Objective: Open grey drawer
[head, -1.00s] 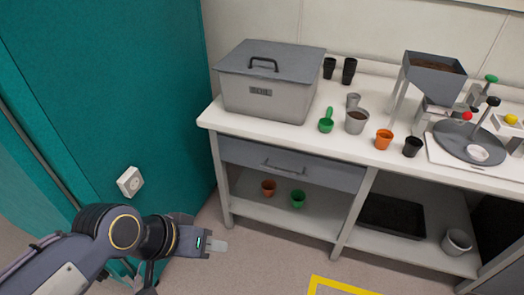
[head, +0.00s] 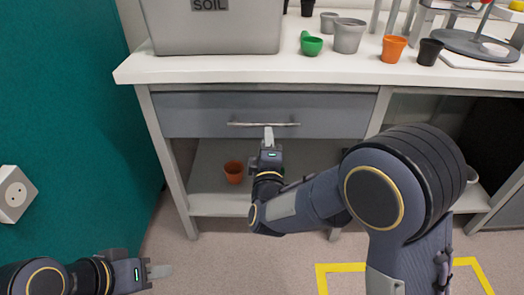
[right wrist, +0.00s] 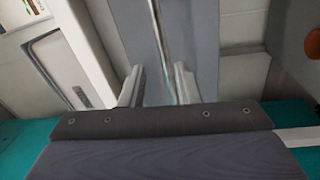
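The grey drawer (head: 340,115) sits shut under the bench top, with a metal bar handle (head: 240,124) across its front. My right gripper (head: 268,136) is at the middle of the handle. In the right wrist view the handle (right wrist: 159,30) runs between the two spread fingers of my right gripper (right wrist: 160,88), with gaps on both sides; I see no grip on it. My left gripper (head: 158,271) is low at the left, away from the bench; its finger opening cannot be made out.
A grey soil bin (head: 215,35), a green scoop (head: 311,44) and several pots stand on the white bench top (head: 190,68). A teal wall (head: 70,110) with a socket (head: 14,194) is at the left.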

